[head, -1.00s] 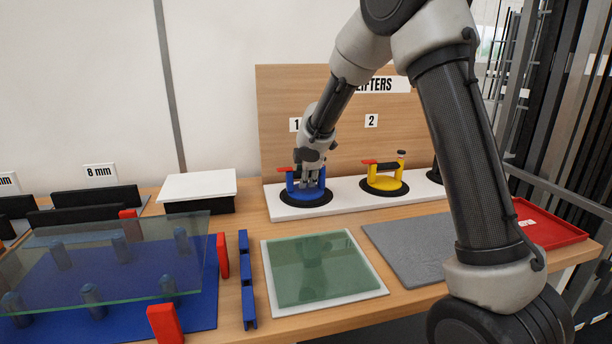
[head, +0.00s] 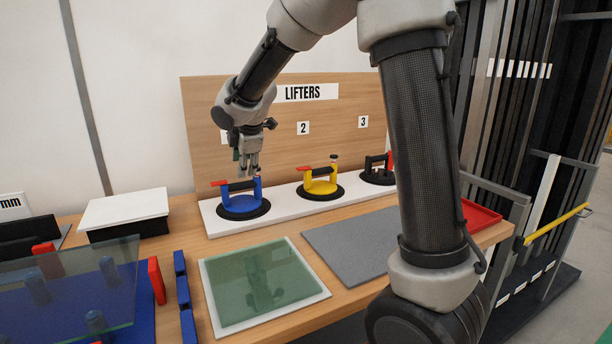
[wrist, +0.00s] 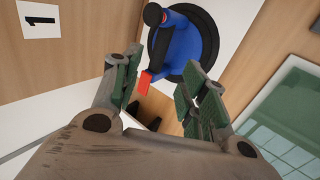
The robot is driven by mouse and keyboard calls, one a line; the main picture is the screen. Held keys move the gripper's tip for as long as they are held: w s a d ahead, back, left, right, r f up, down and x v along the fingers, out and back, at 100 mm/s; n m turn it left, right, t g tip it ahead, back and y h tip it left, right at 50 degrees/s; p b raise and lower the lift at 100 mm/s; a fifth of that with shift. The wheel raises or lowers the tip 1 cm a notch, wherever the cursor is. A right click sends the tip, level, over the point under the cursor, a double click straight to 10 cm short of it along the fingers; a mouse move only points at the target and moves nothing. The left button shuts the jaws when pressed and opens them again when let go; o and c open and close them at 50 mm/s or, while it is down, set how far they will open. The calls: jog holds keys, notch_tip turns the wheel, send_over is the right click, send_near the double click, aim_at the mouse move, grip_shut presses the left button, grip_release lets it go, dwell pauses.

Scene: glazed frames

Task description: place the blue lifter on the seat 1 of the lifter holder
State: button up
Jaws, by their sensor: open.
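The blue lifter (head: 243,204) has a black suction disc, a black handle and a red lever. It stands upright at the left end of the white lifter holder (head: 275,214), the first place left of the one marked 2. In the wrist view the blue lifter (wrist: 183,45) shows beyond the fingertips, near the label 1 (wrist: 40,19). My gripper (head: 249,174) is just above the blue lifter's handle, apart from it. It is open and empty, with its fingers spread in the wrist view (wrist: 160,85).
The yellow lifter (head: 320,184) stands at seat 2 and a black lifter (head: 377,170) at seat 3. In front lie a green glass pane (head: 262,285) on a white sheet and a grey mat (head: 352,243). A white-topped block (head: 124,210) stands left.

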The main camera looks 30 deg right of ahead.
jog(key=s+d+r+m+g, duration=0.1)
jog(key=s+d+r+m, duration=0.2)
jog(key=s+d+m, duration=0.5)
jog(key=s+d+r+m, duration=0.25)
jog(key=s+d, duration=0.25)
jog(key=s, duration=0.6)
jog(key=s+d+f+m, duration=0.1)
jog(key=s+m, duration=0.2)
jog(key=s, duration=0.6)
jog(key=s+d+f+m+g, duration=0.1)
jog(key=s+m, duration=0.3)
jog(key=s, duration=0.5)
jog(key=shift+s+f+g, duration=0.2)
jog(key=shift+f+g, duration=0.1)
jog(key=shift+f, duration=0.2)
jog(key=shift+m, duration=0.25)
